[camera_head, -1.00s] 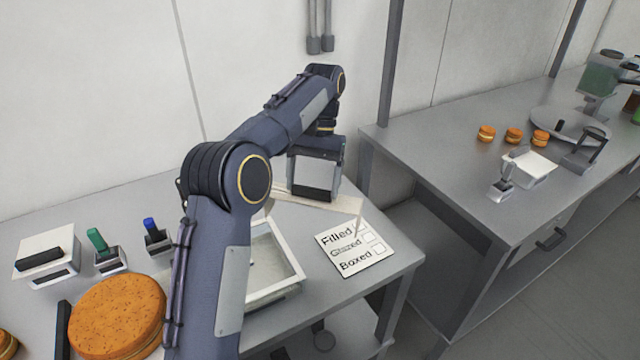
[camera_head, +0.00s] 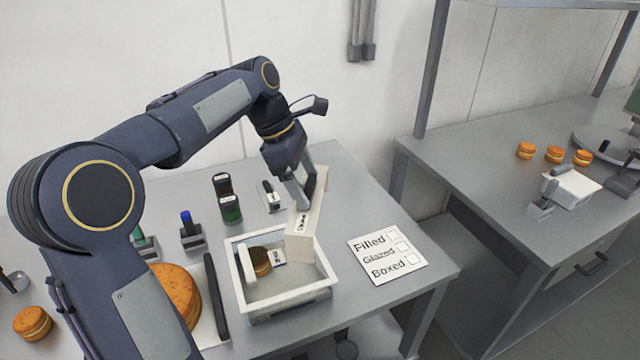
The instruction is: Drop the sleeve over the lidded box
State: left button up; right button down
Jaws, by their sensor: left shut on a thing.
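My left gripper (camera_head: 305,188) comes down from the upper left and is shut on a cream sleeve (camera_head: 301,243) with dark lettering on its side. The sleeve is tilted and hangs at the right back part of the white-rimmed box (camera_head: 243,264), overlapping its rim in the picture. I cannot tell whether they touch. Inside the box a brown filled round (camera_head: 261,262) and a small white card show; I cannot tell whether a clear lid covers them. My right gripper is not in view.
A card reading Filled, Glazed, Boxed (camera_head: 388,258) lies right of the box. A dark green-based jar (camera_head: 228,200) and a small stand (camera_head: 271,196) are behind it. A large orange-brown round (camera_head: 176,293) is left. A second table (camera_head: 480,170) stands right, across a gap.

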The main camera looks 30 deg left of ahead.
aim_at(295, 220)
pick_arm(q)
jog(key=s+n, duration=0.1)
jog(key=n, duration=0.1)
jog(key=n+t+y+b, duration=0.1)
jog(key=n, duration=0.1)
jog(key=s+a+n+b, duration=0.1)
jog(key=n, duration=0.1)
jog(key=shift+s+f+t, duration=0.15)
jog(key=shift+s+t, duration=0.2)
jog(key=shift+t, duration=0.05)
jog(key=shift+f+b, duration=2.2)
jog(key=shift+f, duration=4.8)
jog(key=shift+r+p, duration=0.1)
jog(key=shift+p, duration=0.25)
